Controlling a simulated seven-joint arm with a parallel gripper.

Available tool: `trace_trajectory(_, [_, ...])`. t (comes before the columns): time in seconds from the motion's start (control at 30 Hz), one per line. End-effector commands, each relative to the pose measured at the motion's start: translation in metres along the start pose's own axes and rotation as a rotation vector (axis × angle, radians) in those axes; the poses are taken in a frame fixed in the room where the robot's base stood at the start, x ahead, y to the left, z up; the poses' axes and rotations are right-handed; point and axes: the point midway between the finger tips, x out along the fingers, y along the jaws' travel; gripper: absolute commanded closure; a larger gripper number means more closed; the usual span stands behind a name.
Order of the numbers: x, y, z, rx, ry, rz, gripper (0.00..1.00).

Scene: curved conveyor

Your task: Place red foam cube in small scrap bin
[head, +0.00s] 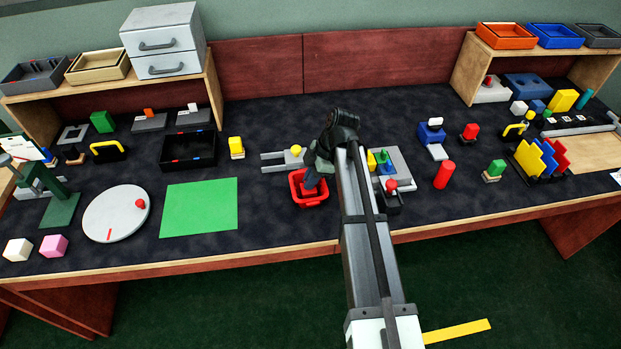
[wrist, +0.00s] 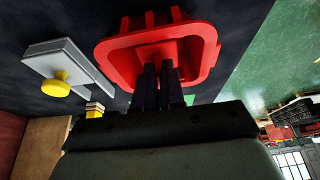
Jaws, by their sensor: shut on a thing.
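A small red bin (head: 309,201) stands on the dark table, left of my arm in the head view. It fills the upper middle of the wrist view (wrist: 116,50). My gripper (head: 312,184) points down into the bin's opening. In the wrist view my dark fingers (wrist: 171,68) are close together and cross the near rim. A red block, taken as the red foam cube (wrist: 154,52), shows at the fingertips. Its edges blend with the bin's red, and much of it is hidden. I cannot tell whether it touches the bin floor.
A grey fixture with a yellow knob (head: 296,150) stands close behind the bin; it also shows in the wrist view (wrist: 68,82). A green mat (head: 200,206) lies left. The table's front edge is near.

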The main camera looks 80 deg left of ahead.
Motion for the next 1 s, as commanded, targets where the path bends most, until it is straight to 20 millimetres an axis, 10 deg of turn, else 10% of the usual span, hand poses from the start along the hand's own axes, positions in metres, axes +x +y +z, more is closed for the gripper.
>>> trace_trajectory(0.3, [0.002,0.0,0.001,0.0,0.0,0.001,1.0])
trace_trajectory(0.6, [0.002,0.0,0.001,0.0,0.0,0.001,0.65])
trace_trajectory(1.0, [-0.009,0.001,0.0,0.0,0.0,0.002,0.65])
